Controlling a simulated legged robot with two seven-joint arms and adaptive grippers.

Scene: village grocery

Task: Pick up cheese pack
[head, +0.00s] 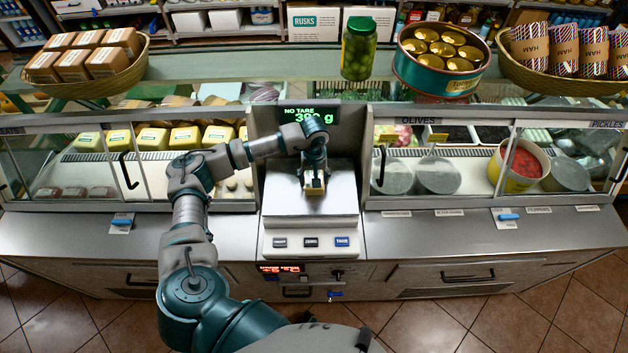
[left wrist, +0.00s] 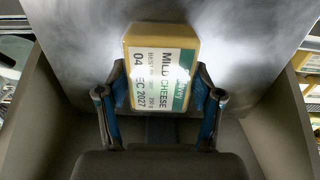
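A yellow cheese pack (left wrist: 157,68) with a white and green "MILD CHEESE" label lies on the metal plate of the scale (head: 283,202). In the head view the pack (head: 313,191) is small and partly covered by my left gripper (head: 313,180). In the left wrist view the two blue-padded fingers of my left gripper (left wrist: 161,88) are on either side of the pack's near end, and both pads appear to touch its sides. I cannot see clear lift between pack and plate. My right gripper is not in view.
The scale display (head: 308,115) shows "NO TARE" and a reading in grams. More yellow packs (head: 153,138) stand behind glass on the left. Counter walls flank the scale.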

